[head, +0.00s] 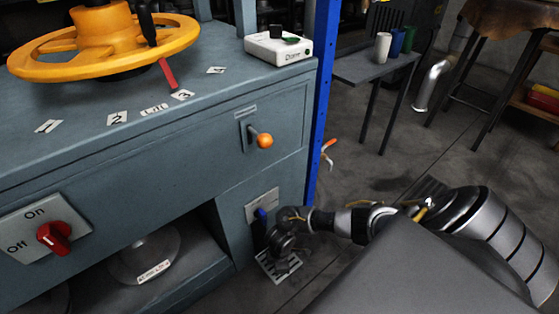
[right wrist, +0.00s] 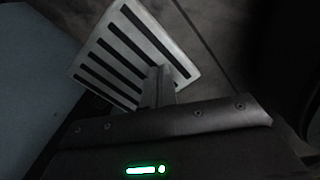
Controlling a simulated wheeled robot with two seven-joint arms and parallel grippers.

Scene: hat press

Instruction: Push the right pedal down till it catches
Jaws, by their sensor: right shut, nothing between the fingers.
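The right pedal (head: 284,270) is a pale metal plate with dark slots, low at the right end of the blue-grey machine, near the floor. My right gripper (head: 275,252) is over the pedal's upper part in the head view and hides some of it. In the right wrist view, the pedal (right wrist: 113,58) fills the upper middle, and the shut, empty fingertips (right wrist: 160,78) overlap its near right edge. I cannot tell whether they touch it or how far down it sits. My left gripper is out of view.
The machine's cabinet (head: 130,165) stands left of my right arm, with an orange-knobbed lever (head: 263,140) and a red Off/On switch (head: 55,236). A blue-topped lever (head: 261,222) is just above the pedal. A blue post (head: 322,100) rises behind. Floor to the right is mostly open.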

